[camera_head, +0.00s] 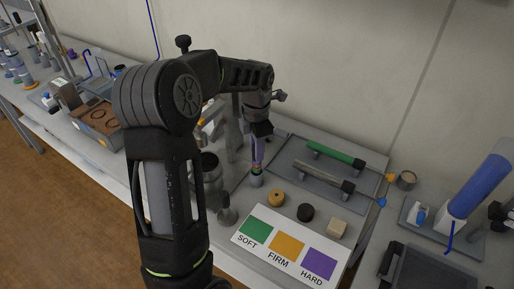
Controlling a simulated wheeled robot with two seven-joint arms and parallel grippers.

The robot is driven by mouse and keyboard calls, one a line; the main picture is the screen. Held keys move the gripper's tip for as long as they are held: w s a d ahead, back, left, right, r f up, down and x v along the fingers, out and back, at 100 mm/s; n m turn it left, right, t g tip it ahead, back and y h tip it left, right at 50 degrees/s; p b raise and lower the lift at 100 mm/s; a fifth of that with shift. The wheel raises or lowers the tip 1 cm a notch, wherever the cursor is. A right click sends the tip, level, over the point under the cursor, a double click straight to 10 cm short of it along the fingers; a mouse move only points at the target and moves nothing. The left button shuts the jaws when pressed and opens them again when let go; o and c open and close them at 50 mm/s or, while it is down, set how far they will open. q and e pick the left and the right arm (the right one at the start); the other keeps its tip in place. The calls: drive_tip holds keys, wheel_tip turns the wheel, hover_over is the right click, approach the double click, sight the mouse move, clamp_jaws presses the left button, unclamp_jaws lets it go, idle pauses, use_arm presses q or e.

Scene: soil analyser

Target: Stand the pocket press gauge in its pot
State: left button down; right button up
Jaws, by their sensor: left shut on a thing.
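My left gripper (258,132) points down over the table, shut on the pocket press gauge (257,152), a slim purple, upright piece. A dark open-topped pot (208,162) stands to the left, partly behind my left arm. I cannot tell which of these is the gauge's pot. My right gripper is not in view.
Yellow (276,198), black (305,212) and beige (337,229) samples stand behind the SOFT/FIRM/HARD card (289,248). A blue cylinder device (475,186) stands at right. My left arm hides the left middle of the table.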

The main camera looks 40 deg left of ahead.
use_arm(q)
drive_tip(key=shift+f, duration=0.4)
drive_tip(key=c, duration=1.1)
unclamp_jaws()
drive_tip(key=shift+r, duration=0.15)
wheel_tip(320, 180, up, 7)
drive_tip(key=shift+f+b, duration=0.1)
drive_tip(key=shift+b, duration=0.35)
drive_tip(key=shift+r, duration=0.4)
